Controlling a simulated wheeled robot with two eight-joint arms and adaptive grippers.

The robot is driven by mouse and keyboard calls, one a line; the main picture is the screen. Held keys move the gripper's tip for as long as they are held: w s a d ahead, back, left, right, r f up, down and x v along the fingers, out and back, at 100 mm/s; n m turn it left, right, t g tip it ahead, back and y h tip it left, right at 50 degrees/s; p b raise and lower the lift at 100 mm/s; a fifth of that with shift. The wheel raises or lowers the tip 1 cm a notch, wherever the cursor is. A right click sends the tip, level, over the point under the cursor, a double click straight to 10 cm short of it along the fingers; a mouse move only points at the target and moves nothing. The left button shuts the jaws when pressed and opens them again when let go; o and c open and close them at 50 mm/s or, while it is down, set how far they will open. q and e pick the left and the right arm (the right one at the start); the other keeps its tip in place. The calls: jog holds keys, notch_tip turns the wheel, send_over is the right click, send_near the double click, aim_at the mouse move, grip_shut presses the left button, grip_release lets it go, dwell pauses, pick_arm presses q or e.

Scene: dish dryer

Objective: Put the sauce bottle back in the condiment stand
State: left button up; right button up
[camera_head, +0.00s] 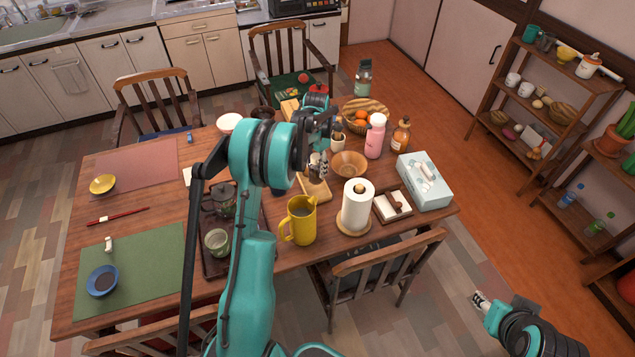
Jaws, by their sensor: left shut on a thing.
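My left gripper (318,165) is over the middle of the table, its fingers pointing down. It is shut on a small dark thing that I take for the sauce bottle; fingers and wrist mostly hide it. A light wooden piece (316,190) lies on the table just below the fingers. It may be part of the condiment stand, but the arm covers too much to be sure. My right gripper (479,299) is at the lower right, above the floor and away from the table. Its fingers are too small to read as open or shut.
Close around my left gripper stand a wooden bowl (349,164), a pink bottle (375,137), an amber bottle (400,138), a paper towel roll (357,206) and a yellow pitcher (300,222). A tissue box (426,183) is at the right.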

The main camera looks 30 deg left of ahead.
aim_at(316, 180)
pick_arm(q)
jog(key=shift+f+b, duration=1.1)
jog(key=shift+f, duration=2.5)
jog(key=shift+f, duration=0.15)
jog(key=o, duration=1.4)
jog(key=shift+o, duration=0.2)
